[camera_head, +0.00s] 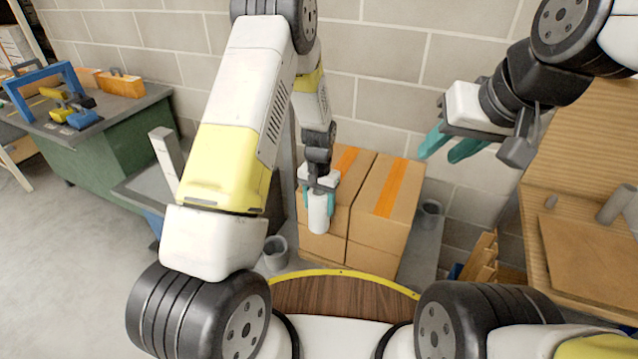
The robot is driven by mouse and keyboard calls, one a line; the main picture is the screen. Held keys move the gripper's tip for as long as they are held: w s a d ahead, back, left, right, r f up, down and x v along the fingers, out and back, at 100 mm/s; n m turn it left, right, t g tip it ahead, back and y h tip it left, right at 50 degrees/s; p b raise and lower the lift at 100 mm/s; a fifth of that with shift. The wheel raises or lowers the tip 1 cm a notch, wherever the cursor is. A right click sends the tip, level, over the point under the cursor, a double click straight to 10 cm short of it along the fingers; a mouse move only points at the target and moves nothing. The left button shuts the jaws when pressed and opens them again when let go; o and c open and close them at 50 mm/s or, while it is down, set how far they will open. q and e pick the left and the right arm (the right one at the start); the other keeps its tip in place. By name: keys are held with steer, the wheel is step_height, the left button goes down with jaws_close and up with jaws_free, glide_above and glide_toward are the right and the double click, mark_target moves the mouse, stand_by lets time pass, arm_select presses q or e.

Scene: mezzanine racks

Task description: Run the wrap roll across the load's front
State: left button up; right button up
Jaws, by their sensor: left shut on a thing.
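The load is a stack of brown cardboard boxes (379,238) with orange tape on their tops, standing on a grey surface against the block wall. The white wrap roll (319,214) is upright in front of the left part of the load. My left gripper (319,190) is shut on the roll's upper part, with a teal finger on each side. I cannot tell whether the roll touches the boxes. My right gripper (450,148) is empty, raised to the right of the load, with its teal fingers apart.
Grey cups (275,252) stand left of the load and at its right (430,213). A green workbench (95,148) with a blue frame and tools is at the left. A wooden bench (590,240) is at the right. Open floor shows at lower left.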

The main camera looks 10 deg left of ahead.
mark_target(356, 213)
arm_select(q)
steer(key=shift+s+d, duration=0.25)
steer(key=shift+d, duration=0.55)
steer(key=shift+s+d, duration=0.25)
steer(key=shift+d, duration=0.5)
